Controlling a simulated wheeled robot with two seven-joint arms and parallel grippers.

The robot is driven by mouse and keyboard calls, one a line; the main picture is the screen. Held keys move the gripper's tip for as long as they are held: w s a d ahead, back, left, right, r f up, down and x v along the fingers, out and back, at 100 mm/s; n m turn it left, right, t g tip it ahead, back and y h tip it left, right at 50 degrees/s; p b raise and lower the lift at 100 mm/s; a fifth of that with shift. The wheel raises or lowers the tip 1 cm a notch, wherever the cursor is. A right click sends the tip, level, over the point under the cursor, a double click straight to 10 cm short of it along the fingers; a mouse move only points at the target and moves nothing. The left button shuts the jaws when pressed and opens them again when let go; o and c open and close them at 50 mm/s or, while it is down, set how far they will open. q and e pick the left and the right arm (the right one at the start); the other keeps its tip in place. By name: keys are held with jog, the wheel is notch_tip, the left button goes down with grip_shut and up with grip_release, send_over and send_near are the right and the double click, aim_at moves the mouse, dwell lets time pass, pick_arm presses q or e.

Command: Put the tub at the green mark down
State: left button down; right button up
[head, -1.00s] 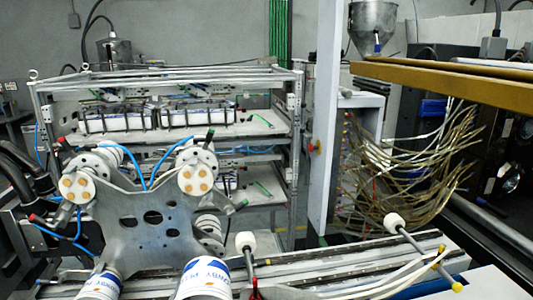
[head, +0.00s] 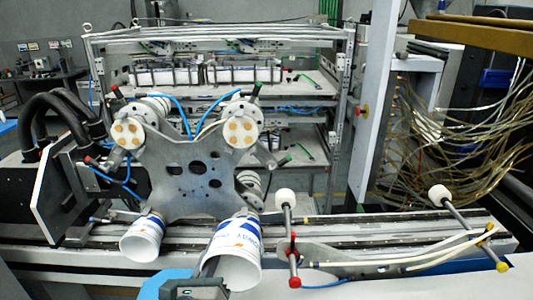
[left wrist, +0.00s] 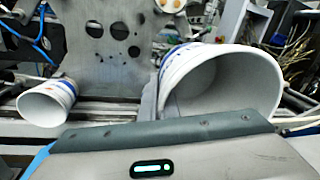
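A white tub (head: 236,252) with blue and orange print lies tilted in the lower middle of the head view, its mouth facing me. My left gripper (head: 208,267) is at the left side of its rim. In the left wrist view the same tub (left wrist: 225,85) shows its empty inside, with a grey finger against its left edge. I cannot tell whether the gripper is closed on it. A second white tub (head: 143,240) lies to the left, apart from the gripper. Green-tipped levers (head: 288,158) show on the right of the holder plate. My right gripper is not in view.
A metal plate (head: 200,190) with round suction holders stands behind the tubs. Rails (head: 330,228) run across below it. A rod with a white knob and red ball (head: 288,240) stands close right of the near tub. Pale hoses (head: 410,257) lie farther right.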

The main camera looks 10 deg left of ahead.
pick_arm(q)
jog(key=s+f, duration=0.3)
jog(key=s, duration=0.6)
jog(key=shift+s+f, duration=0.15)
jog(key=shift+f, duration=0.05)
